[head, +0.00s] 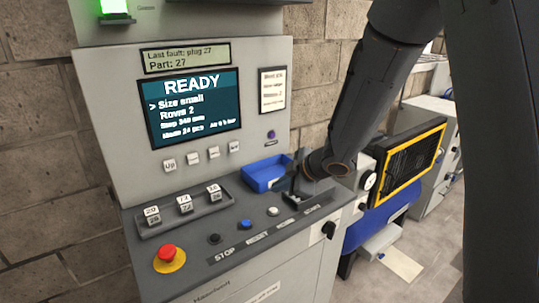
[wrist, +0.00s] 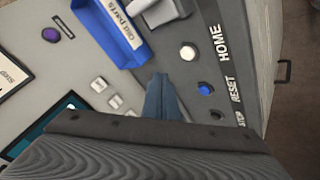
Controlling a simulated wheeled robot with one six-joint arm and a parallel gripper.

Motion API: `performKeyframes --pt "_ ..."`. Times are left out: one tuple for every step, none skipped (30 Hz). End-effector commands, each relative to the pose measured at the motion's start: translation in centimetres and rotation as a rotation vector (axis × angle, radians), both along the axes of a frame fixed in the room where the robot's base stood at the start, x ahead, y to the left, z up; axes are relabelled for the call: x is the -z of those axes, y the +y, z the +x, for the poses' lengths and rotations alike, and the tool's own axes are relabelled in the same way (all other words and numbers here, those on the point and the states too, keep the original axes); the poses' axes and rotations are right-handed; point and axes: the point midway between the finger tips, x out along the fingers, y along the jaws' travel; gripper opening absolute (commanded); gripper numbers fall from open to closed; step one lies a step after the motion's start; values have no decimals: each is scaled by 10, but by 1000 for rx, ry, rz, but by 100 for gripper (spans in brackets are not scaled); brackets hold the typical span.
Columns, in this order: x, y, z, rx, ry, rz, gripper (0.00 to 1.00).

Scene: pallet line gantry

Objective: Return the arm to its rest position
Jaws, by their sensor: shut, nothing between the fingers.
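My arm comes down from the upper right of the head view. My gripper (head: 292,194) hangs over the sloped control panel (head: 232,262), close to the blue tray. In the wrist view my gripper (wrist: 164,88) shows two blue-grey fingers together with nothing between them. The fingertips point toward the panel near the white button (wrist: 187,53) and the tray. I cannot tell the exact gap between fingertips and panel.
The screen (head: 195,108) reads READY. A blue tray (head: 262,178) sits on the panel. White (head: 273,211), blue (head: 246,225) and black (head: 213,239) buttons line the front, with a red emergency button (head: 167,254) at left. A yellow-framed unit (head: 441,130) stands right.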

Motion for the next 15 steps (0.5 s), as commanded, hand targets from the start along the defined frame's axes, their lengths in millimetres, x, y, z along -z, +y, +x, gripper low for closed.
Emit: performKeyframes --pt "1 -10 1 54 8 -5 0" --pt "1 -18 2 100 17 -9 0" --pt "2 -32 1 176 35 -15 0" --pt "3 -44 0 243 51 -18 0" --pt "5 -57 -3 316 72 -22 0" --pt "8 -76 -10 422 105 -26 0" --pt "11 -90 -17 505 136 -27 0" --pt "14 -104 -26 586 168 -26 0" --pt "18 -120 -41 691 215 -23 0" --pt "22 -130 -54 769 254 -20 0" --pt "26 -140 -67 845 293 -14 0" --pt "31 -150 -86 943 351 -4 0" --pt "35 -156 -101 1010 395 4 0" --pt "38 -160 -116 1073 438 14 0" --pt "42 -164 -135 1149 495 27 0"
